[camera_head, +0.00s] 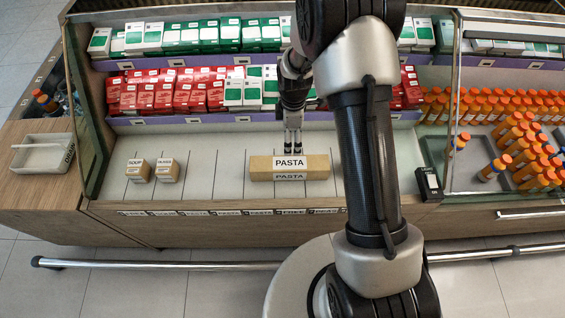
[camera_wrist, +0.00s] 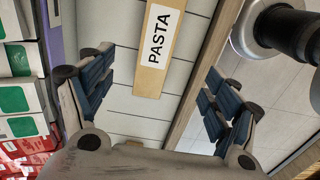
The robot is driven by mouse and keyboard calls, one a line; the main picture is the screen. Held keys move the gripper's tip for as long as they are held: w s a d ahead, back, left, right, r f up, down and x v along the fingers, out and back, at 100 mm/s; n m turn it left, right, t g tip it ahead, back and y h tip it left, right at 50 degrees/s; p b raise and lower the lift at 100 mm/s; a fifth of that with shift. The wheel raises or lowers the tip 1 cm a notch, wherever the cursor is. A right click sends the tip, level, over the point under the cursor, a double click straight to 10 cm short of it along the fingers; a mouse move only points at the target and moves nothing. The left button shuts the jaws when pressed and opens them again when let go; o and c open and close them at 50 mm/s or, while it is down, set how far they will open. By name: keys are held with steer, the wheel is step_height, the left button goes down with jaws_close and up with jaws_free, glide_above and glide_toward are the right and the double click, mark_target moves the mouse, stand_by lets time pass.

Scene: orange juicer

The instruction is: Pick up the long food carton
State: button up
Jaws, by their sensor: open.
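The long food carton (camera_head: 257,172) is a light brown box labelled PASTA, lying lengthwise on the pale counter in the head view. In the wrist view the carton (camera_wrist: 148,82) shows as a brown strip with a white PASTA label, running from the top edge down between the fingers. My gripper (camera_head: 293,145) is above and just behind the carton in the head view. In the wrist view my gripper (camera_wrist: 155,95) has its fingers wide apart, with the carton between them in the picture and clear space on each side. It holds nothing.
Two small cartons, SOUP (camera_head: 138,170) and another (camera_head: 168,170), stand left on the counter. Shelves of red boxes (camera_head: 170,97) and green-white boxes (camera_head: 200,37) rise behind. Orange-capped bottles (camera_head: 520,130) fill the right side. Counter between small cartons and PASTA is clear.

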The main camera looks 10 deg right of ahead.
steer(key=b, duration=0.3)
glide_above(290, 163)
step_height(290, 163, down, 11)
steer(key=shift+s+d+f, duration=0.1)
steer(key=shift+f, duration=0.05)
steer(key=shift+w+f+b, duration=0.2)
steer(key=shift+f+b, duration=0.85)
steer(key=shift+f, duration=2.05)
steer(key=shift+c, duration=0.4)
steer(key=c, duration=1.2)
